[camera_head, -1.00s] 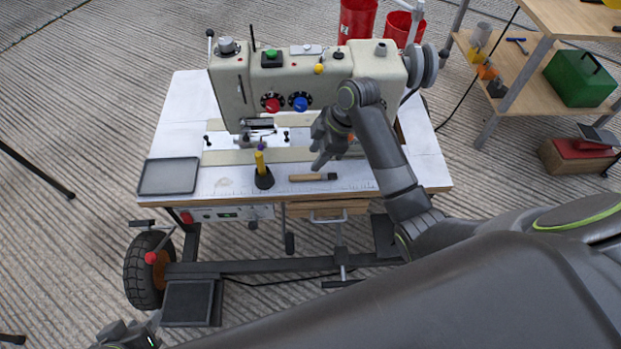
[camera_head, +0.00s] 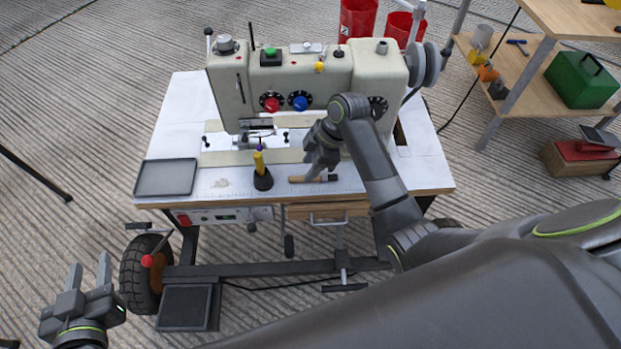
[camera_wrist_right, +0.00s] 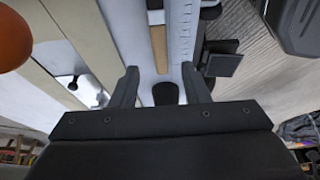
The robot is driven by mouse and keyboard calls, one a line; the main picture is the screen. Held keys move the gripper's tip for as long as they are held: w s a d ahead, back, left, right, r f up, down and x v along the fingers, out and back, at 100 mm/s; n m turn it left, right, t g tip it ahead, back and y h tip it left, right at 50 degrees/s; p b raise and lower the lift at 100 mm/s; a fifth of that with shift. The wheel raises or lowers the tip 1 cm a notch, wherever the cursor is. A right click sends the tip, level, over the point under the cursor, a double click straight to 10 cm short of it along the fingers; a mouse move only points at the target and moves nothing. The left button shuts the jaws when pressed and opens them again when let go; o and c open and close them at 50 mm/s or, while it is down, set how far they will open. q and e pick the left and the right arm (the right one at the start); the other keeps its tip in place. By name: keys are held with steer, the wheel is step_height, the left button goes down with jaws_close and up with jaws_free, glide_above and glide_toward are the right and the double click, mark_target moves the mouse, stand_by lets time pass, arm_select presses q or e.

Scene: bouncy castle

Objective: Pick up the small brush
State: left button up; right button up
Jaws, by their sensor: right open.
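The small brush (camera_head: 298,179) has a light wooden handle and a dark end. It lies near the front edge of the white table top, partly behind my right gripper (camera_head: 315,174) in the head view. In the right wrist view the brush (camera_wrist_right: 159,48) lies between the two open fingers of my right gripper (camera_wrist_right: 160,82), its dark end nearer the palm. The fingers are apart from it on both sides; whether they touch the table is unclear. My left gripper (camera_head: 89,268) is open and empty at the lower left, away from the table.
A yellow-handled tool stands in a black holder (camera_head: 263,181) just left of the brush. A grey tray (camera_head: 166,178) lies at the table's left. The large sewing machine (camera_head: 300,84) stands behind. A ruler strip (camera_wrist_right: 186,30) runs beside the brush in the wrist view.

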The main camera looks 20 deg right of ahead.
mark_target(303, 177)
steer(key=b+x, duration=0.1)
steer(key=x, duration=0.2)
steer(key=shift+a+f+b, duration=0.1)
steer(key=shift+f+b, duration=0.15)
steer(key=shift+b, duration=0.05)
arm_select(q)
step_height(303, 177, up, 12)
steer(key=m+t, duration=0.1)
steer(key=t, duration=0.6)
steer(key=shift+w+d+t, duration=0.2)
steer(key=shift+w+t, duration=0.1)
steer(key=shift+r, duration=0.1)
arm_select(e)
steer(key=shift+f, duration=0.1)
arm_select(q)
steer(key=shift+y, duration=0.3)
arm_select(e)
jaws_close()
